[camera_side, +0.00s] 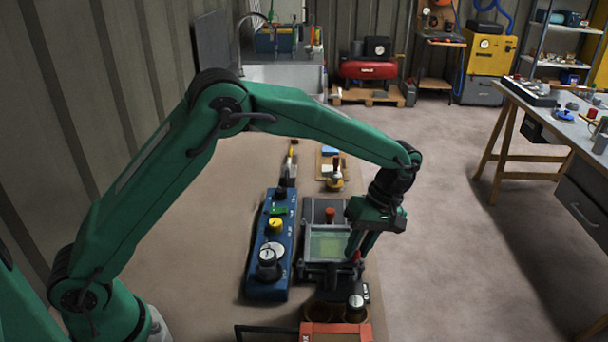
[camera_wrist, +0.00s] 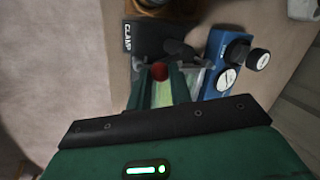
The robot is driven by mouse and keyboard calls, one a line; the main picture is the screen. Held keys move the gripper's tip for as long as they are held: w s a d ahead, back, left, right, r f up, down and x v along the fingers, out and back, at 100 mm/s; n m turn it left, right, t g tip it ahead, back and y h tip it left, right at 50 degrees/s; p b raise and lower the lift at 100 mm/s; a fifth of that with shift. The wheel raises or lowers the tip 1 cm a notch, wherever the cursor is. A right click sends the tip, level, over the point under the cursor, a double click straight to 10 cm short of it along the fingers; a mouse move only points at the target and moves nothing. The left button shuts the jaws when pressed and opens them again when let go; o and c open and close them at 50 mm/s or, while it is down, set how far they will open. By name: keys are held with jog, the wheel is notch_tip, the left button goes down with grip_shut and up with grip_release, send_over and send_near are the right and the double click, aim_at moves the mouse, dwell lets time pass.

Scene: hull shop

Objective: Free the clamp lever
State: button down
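The clamp is a dark block with a "CLAMP" label (camera_wrist: 128,38) in the wrist view; in the side view its label (camera_side: 366,293) is at the near end of the fixture. A red knob (camera_wrist: 159,71), apparently the lever's end, shows between my fingertips; it also shows in the side view (camera_side: 356,256). My gripper (camera_side: 357,250) points down over the fixture's right side, fingers apart around the knob. In the wrist view the fingers (camera_wrist: 160,78) stand either side of it, light green showing between them. I cannot tell whether they touch it. The lever's shaft is mostly hidden.
A blue control panel (camera_side: 254,273) with several knobs stands close left of the grey fixture (camera_side: 308,249) and its green pad (camera_side: 328,244). An orange-red knob (camera_side: 330,214) rises at the fixture's back. An orange box (camera_side: 340,331) is at the near edge. Bench space left of the panel is clear.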

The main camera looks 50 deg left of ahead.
jog(key=shift+s+d+m, duration=0.15)
jog(key=shift+d+m, duration=0.15)
jog(key=shift+m, duration=0.3)
jog(key=c, duration=1.3)
grip_release()
jog(key=shift+r, duration=0.15)
jog(key=shift+v, duration=3.8)
